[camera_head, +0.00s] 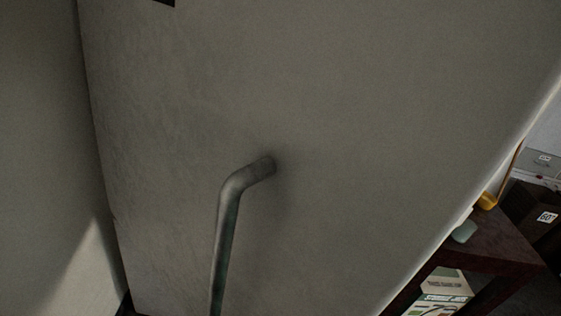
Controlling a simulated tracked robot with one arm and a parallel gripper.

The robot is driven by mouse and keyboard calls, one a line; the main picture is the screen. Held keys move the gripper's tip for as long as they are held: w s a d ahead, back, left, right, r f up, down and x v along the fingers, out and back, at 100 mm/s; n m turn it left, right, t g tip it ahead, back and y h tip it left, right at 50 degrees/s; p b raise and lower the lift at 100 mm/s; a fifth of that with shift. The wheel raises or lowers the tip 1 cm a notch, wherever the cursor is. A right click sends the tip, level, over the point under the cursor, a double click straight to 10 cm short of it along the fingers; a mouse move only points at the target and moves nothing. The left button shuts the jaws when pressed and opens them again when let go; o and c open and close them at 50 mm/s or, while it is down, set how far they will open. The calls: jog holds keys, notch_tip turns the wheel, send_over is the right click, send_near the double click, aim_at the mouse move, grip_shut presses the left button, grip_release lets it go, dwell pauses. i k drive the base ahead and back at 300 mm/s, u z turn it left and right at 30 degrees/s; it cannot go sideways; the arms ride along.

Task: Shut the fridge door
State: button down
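A large pale grey panel (380,110), which looks like the fridge door, fills most of the view and appears tilted. A bent metal handle (228,225) stands out from its face near the middle; its upper end meets the panel and its lower end runs out of the bottom of the picture. The panel's right edge slants down from upper right to bottom. Whether the door is open or shut cannot be told for sure. My gripper is not in view.
Another pale surface (40,130) lies along the left, beyond a dark line. Past the panel's right edge stand a dark wooden table (495,245), a yellow object (487,201), a pale green object (464,232), a printed box (440,290) and a dark labelled box (530,212).

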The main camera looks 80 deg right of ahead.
aim_at(261, 157)
jog(key=z, duration=0.1)
jog(key=k, duration=0.95)
jog(key=z, duration=0.6)
jog(key=i, duration=0.5)
